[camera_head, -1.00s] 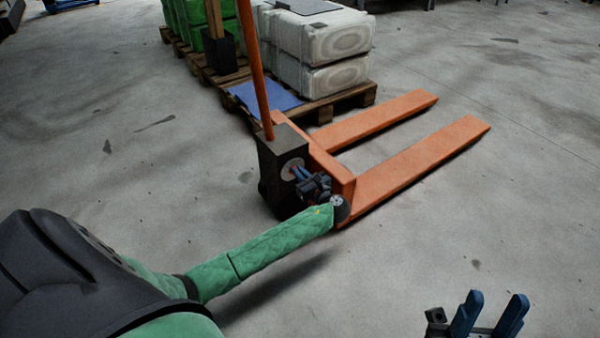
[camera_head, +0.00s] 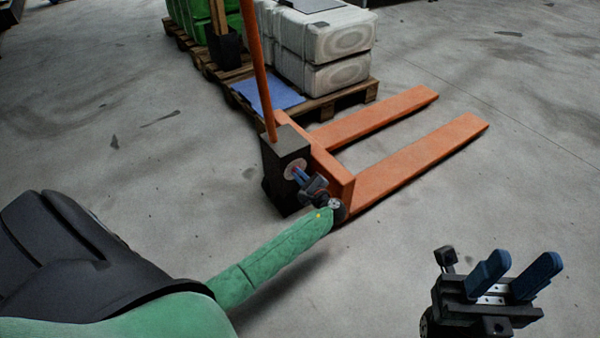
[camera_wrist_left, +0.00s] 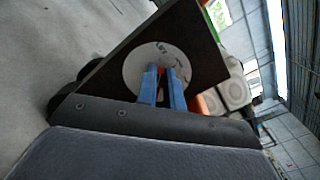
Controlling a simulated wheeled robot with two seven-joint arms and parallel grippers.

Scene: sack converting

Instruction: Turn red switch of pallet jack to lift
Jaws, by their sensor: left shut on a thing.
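The orange pallet jack (camera_head: 352,189) stands on the floor, its two forks pointing to the upper right and its handle rising to the top. On the side of its dark housing (camera_head: 282,158) is a round pale dial, which also shows in the left wrist view (camera_wrist_left: 143,62). My left gripper (camera_head: 297,173) is at the dial, its blue fingers shut on the red switch (camera_wrist_left: 165,70), of which only a little red shows between them. My right gripper (camera_head: 516,276) is open and empty at the lower right, over bare floor.
Behind the jack, a wooden pallet (camera_head: 342,101) carries white wrapped bales (camera_head: 338,75) and green sacks (camera_head: 190,14). A blue sheet (camera_head: 268,94) lies on its near edge. The floor right of the forks is clear.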

